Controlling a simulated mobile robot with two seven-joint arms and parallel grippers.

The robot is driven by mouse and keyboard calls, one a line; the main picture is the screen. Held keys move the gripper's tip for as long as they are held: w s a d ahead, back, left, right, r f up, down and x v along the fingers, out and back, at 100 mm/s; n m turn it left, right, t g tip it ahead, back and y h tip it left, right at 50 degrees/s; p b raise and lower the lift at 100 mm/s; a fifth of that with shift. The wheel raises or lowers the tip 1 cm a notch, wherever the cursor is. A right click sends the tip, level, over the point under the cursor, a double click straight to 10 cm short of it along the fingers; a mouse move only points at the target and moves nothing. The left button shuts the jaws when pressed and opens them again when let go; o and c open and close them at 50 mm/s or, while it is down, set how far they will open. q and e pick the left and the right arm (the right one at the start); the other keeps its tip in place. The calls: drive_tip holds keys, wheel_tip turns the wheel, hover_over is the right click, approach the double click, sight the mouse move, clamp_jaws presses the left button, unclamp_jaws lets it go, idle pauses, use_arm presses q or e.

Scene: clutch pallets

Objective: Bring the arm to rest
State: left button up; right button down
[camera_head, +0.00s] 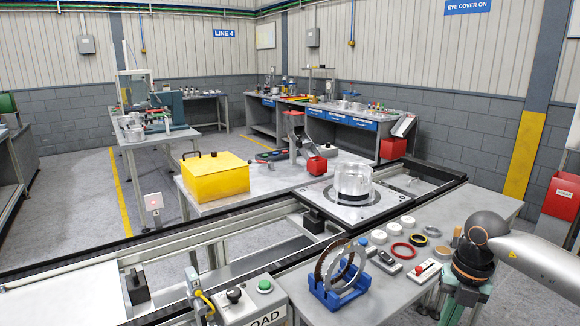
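My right arm comes in from the right edge over the near right bench. Its gripper (452,306) points down at the bench's front right, close to the lower edge of the view. The fingers are small and partly cut off, so I cannot tell whether they are open or shut, and no held object shows. My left arm and gripper are not in view.
The near bench (385,300) carries a ring in a blue stand (350,292), a red ring (403,250), white discs and small switch boxes left of my gripper. A clear cylinder (353,180) stands on a pallet plate on the conveyor. A yellow box (214,176) is on the table behind.

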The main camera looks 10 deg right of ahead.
drive_tip(key=s+a+f+n+y, duration=0.1)
drive_tip(key=a+f+y, duration=0.25)
drive_tip(key=a, duration=0.75)
drive_tip(key=s+a+f+n+y, duration=0.15)
drive_tip(key=a+y, duration=0.25)
drive_tip(key=a, duration=0.6)
drive_tip(key=a+r+m+t+y, duration=0.4)
drive_tip(key=a+m+t+y, duration=0.4)
drive_tip(key=a, duration=0.5)
drive_tip(key=d+f+m+t+h, duration=0.75)
drive_tip(key=f+m, duration=0.25)
drive_tip(key=m, duration=0.5)
drive_tip(key=s+d+f+m+g+h, duration=0.3)
drive_tip(key=s+f+m, duration=0.1)
drive_tip(key=s+f, duration=0.3)
drive_tip(key=s+d+f+m+g+h, duration=0.3)
drive_tip(key=s+d+f+h, duration=0.1)
drive_tip(key=s+f, duration=0.4)
drive_tip(key=shift+f+m, duration=0.35)
drive_tip(key=shift+f, duration=0.05)
